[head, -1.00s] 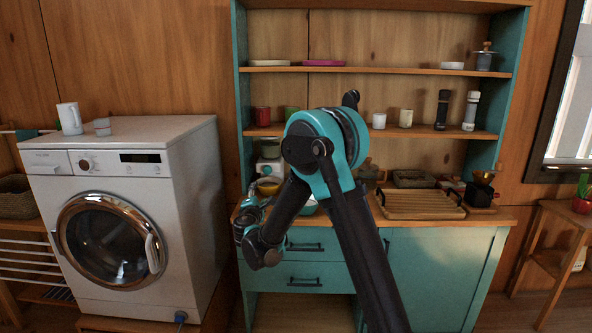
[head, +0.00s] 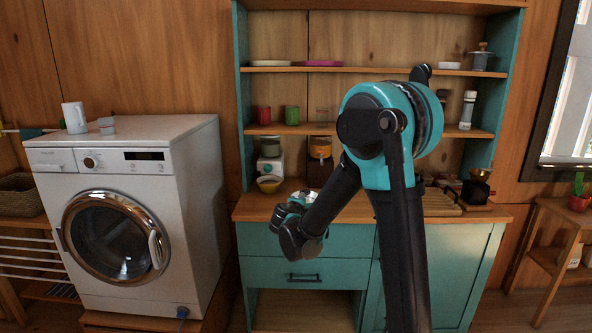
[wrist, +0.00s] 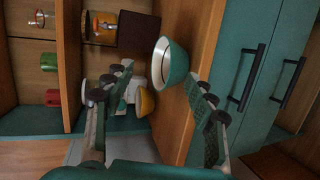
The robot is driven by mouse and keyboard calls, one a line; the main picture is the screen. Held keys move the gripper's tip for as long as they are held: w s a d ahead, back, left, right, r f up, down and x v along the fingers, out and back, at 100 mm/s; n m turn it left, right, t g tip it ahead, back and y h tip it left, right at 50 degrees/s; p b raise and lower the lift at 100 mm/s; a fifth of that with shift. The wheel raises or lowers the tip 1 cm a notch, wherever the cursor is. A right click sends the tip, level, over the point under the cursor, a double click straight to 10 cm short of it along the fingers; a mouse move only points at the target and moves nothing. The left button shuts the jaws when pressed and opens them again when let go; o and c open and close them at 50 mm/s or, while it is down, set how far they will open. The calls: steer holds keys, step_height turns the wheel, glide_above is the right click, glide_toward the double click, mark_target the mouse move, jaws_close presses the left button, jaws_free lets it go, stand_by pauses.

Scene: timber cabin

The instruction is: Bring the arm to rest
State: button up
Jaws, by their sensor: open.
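My gripper (wrist: 158,105) is open, with its two fingers spread apart and nothing between the tips in the wrist view. In the head view my arm reaches up, bends at a high elbow and comes down to the gripper over the left front of the teal cabinet's counter (head: 350,208). My own wrist hides the fingertips there. A teal bowl with a white inside (wrist: 174,72) is on the counter beyond the fingers in the wrist view, apart from them as far as I can tell.
A yellow bowl (head: 269,184) stands at the counter's left, by a small appliance (head: 270,165). Red (head: 264,115) and green mugs (head: 291,115) are on the shelf above. A slatted wooden rack (head: 440,203) is right of my arm. The washing machine (head: 200,200) stands left.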

steer(key=s+d+f+m+g, duration=0.3)
steer(key=s+d+f+m, duration=0.1)
steer(key=s+d, duration=0.45)
steer(key=s+d+f+m+g, duration=0.3)
steer(key=s+d+m, duration=0.2)
steer(key=s+d, duration=0.35)
steer(key=s+f+m+g+y, duration=0.2)
steer(key=s+f+m, duration=0.1)
steer(key=s, duration=0.6)
steer(key=s+a+f+m+g+y, duration=0.1)
steer(key=s+f, duration=0.3)
steer(key=s, duration=0.5)
steer(key=shift+s+a+f+m+g+y, duration=0.2)
steer(key=shift+s+m+g+y, duration=0.25)
steer(key=shift+m, duration=0.45)
steer(key=shift+w, duration=0.2)
